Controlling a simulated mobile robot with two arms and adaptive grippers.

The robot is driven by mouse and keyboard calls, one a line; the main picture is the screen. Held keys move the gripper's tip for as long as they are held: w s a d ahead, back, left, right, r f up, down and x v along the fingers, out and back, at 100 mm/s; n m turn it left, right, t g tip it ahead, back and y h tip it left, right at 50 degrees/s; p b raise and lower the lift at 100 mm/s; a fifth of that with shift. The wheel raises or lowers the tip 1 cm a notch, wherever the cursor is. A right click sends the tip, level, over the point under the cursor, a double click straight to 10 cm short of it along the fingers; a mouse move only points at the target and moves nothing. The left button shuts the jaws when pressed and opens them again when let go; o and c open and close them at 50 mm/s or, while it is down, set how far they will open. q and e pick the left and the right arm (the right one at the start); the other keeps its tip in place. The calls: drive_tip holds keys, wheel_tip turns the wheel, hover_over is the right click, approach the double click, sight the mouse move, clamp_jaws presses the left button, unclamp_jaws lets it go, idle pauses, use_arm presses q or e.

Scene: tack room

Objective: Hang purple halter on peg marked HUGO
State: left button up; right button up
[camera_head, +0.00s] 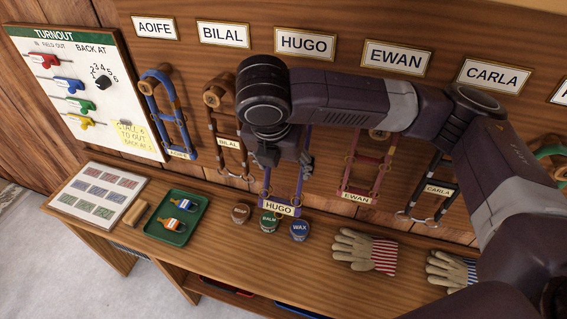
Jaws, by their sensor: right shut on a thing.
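The purple halter (298,187) hangs upright below the HUGO sign (305,44), with its HUGO tag (281,208) at the bottom. My right gripper (286,158) is shut on the upper part of the halter, in front of the back board. My right arm comes in from the right and hides the HUGO peg and the halter's top. I cannot tell whether the halter touches the peg. My left gripper is not in view.
A blue halter (165,110) and a brown BILAL halter (229,130) hang to the left. A red EWAN halter (367,165) and a black CARLA halter (437,190) hang to the right. Tins (270,222), gloves (365,250) and a green tray (160,236) stand on the bench below.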

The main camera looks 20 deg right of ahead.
drive_tip(key=shift+s+f, duration=0.15)
drive_tip(key=shift+f, duration=0.1)
